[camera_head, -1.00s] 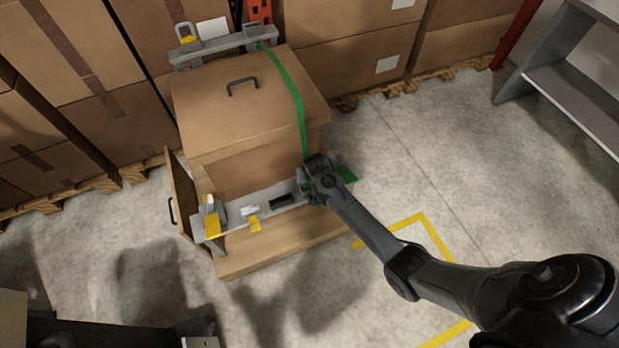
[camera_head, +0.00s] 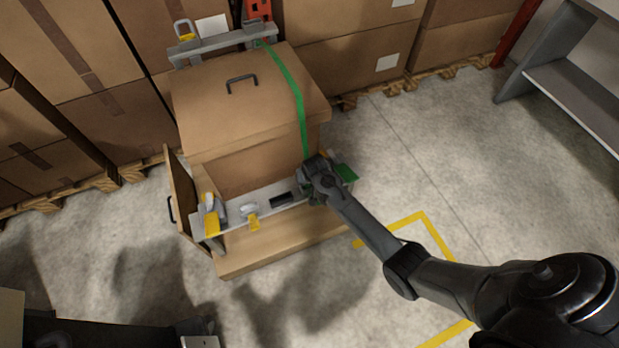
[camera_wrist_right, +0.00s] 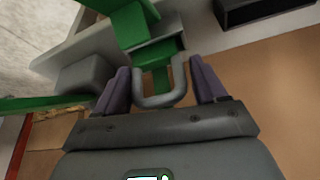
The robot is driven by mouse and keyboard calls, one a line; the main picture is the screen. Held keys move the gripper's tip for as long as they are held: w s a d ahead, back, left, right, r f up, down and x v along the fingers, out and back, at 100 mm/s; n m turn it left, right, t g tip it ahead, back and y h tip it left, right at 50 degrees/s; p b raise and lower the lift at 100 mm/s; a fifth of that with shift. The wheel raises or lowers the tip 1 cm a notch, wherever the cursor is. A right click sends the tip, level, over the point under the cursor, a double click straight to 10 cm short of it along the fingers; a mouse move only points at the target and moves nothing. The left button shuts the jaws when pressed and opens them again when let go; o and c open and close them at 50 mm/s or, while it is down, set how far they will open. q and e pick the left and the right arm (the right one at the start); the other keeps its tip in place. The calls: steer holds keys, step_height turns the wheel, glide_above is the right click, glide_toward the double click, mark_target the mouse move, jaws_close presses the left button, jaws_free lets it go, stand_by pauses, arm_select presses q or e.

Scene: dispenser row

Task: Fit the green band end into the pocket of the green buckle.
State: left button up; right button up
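The green band (camera_head: 297,95) runs over the lid of the cardboard box and down to my right gripper (camera_head: 313,182). In the right wrist view, my right gripper (camera_wrist_right: 162,88) has its two fingers against the sides of a grey U-shaped loop on the green band end (camera_wrist_right: 160,78). The green buckle (camera_wrist_right: 135,22) lies just beyond it and also shows beside my gripper in the head view (camera_head: 346,172). The band end is close against the buckle's edge; I cannot tell whether it is inside the pocket. My left gripper is not in view.
The cardboard box (camera_head: 225,115) stands behind a grey ledge (camera_head: 235,223) bearing yellow and white fittings and a dark slot (camera_head: 282,199). An open flap (camera_head: 180,190) is at its left. A grey shelf (camera_head: 570,95) stands far right. The floor between is clear.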

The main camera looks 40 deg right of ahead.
steer(key=o, duration=0.3)
steer(key=p+v, duration=0.5)
steer(key=v, duration=0.5)
steer(key=shift+s+a+r+p, duration=0.1)
steer(key=shift+s+r+p, duration=0.05)
steer(key=shift+r+p, duration=0.25)
steer(key=shift+s, duration=0.1)
